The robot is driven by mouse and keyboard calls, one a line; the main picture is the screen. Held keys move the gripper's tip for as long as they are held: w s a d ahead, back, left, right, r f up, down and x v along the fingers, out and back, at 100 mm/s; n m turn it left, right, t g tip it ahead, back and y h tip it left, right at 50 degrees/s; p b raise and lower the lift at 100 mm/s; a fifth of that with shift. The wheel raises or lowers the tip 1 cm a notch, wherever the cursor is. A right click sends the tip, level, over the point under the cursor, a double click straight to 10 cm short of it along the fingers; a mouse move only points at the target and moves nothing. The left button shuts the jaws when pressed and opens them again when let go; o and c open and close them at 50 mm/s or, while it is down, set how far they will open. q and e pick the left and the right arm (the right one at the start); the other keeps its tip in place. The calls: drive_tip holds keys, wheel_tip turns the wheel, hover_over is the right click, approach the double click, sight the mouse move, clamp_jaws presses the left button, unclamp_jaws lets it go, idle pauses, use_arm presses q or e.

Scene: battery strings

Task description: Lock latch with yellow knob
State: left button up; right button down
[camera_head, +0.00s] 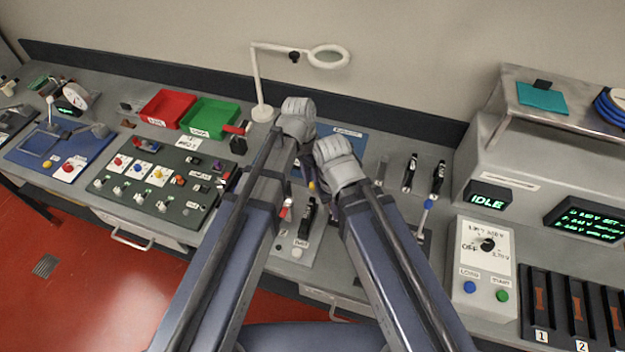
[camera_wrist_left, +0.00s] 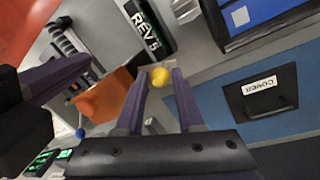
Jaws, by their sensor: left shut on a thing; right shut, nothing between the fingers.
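The yellow knob (camera_wrist_left: 160,77) sits between the fingertips of my left gripper (camera_wrist_left: 159,72) in the left wrist view, and the gripper is shut on it. A small yellow spot that looks like the knob also shows between my arms in the head view (camera_head: 311,185). The latch body under the knob is mostly hidden by the fingers. My right gripper (camera_wrist_left: 78,68) reaches in from the left of the wrist view, shut and empty, apart from the knob. In the head view, the wrists and arms largely hide both grippers.
An orange block (camera_wrist_left: 108,92) with a round red-orange end stands beside the left fingers. A button panel (camera_head: 160,185) lies left; a power unit (camera_head: 487,270) stands right.

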use_arm(q)
clamp_jaws()
drive_tip(key=shift+s+n, duration=0.4)
drive_tip(key=shift+n, duration=0.3)
drive_tip(key=shift+s+d+n+t, duration=0.1)
drive_tip(key=shift+s+n+t, duration=0.2)
drive_tip(key=shift+n, duration=0.7)
drive_tip(key=o, duration=1)
unclamp_jaws()
drive_tip(key=shift+r, duration=0.1)
drive_tip(key=r+p, duration=0.2)
drive_tip(key=a+r+p, duration=0.1)
drive_tip(key=r+p, duration=0.4)
drive_tip(key=shift+w+a+r+p, duration=0.2)
drive_tip(key=shift+w+r+p, duration=0.05)
drive_tip(key=shift+w+p, duration=0.15)
